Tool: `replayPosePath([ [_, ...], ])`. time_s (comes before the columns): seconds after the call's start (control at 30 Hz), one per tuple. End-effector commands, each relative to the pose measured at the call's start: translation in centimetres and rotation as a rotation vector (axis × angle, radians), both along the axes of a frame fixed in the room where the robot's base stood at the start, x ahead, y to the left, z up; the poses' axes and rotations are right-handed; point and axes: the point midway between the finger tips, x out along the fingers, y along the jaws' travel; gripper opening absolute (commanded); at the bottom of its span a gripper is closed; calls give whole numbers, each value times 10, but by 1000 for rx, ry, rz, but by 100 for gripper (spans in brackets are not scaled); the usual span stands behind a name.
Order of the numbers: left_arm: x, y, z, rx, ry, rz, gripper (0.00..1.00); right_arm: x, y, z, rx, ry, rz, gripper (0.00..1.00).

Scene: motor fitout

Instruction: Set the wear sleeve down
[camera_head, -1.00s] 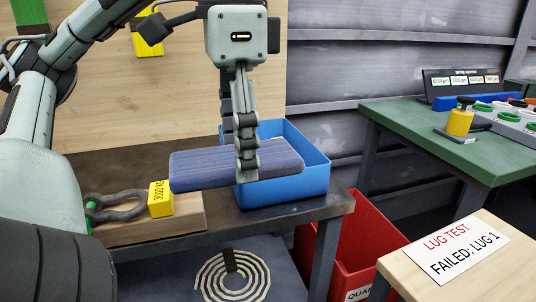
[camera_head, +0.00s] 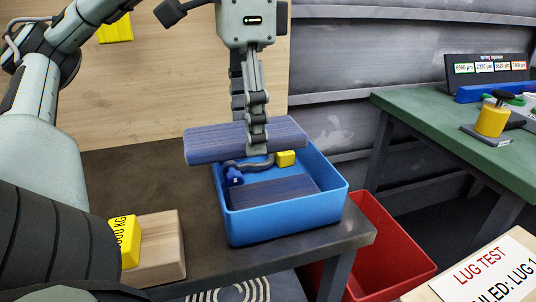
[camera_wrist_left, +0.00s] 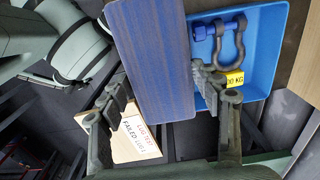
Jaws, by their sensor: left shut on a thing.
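The wear sleeve (camera_head: 212,144) is a blue-grey, finely striped flat piece. My left gripper (camera_head: 258,146) is shut on it and holds it level above the back part of a blue bin (camera_head: 292,222). In the left wrist view the sleeve (camera_wrist_left: 150,60) lies between the fingers of my left gripper (camera_wrist_left: 155,88), beside the bin (camera_wrist_left: 262,62). A similar striped piece (camera_head: 272,191) lies in the bin. My right gripper is not in view.
A dark shackle (camera_head: 248,164) with a blue pin and yellow tag (camera_head: 285,158) also lies in the bin. A wooden block (camera_head: 160,248) with a yellow tag stands front left. A red bin (camera_head: 385,250) stands below right. The dark bench (camera_head: 130,175) left of the blue bin is clear.

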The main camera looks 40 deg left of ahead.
Motion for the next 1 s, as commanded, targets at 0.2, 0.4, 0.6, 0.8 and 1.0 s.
replayPosePath([
  [0.2, 26, 13, -19, -2, 7, 1, 33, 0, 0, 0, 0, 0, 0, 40],
  [0.4, 50, 25, -35, -2, 8, 0, 33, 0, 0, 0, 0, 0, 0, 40],
  [0.6, 75, 38, -53, -1, 2, 1, 33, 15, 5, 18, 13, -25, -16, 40],
  [0.8, 82, 42, -58, 0, -1, -1, 33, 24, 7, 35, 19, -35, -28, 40],
  [1.0, 81, 41, -67, 0, 0, -1, 33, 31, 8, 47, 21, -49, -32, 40],
])
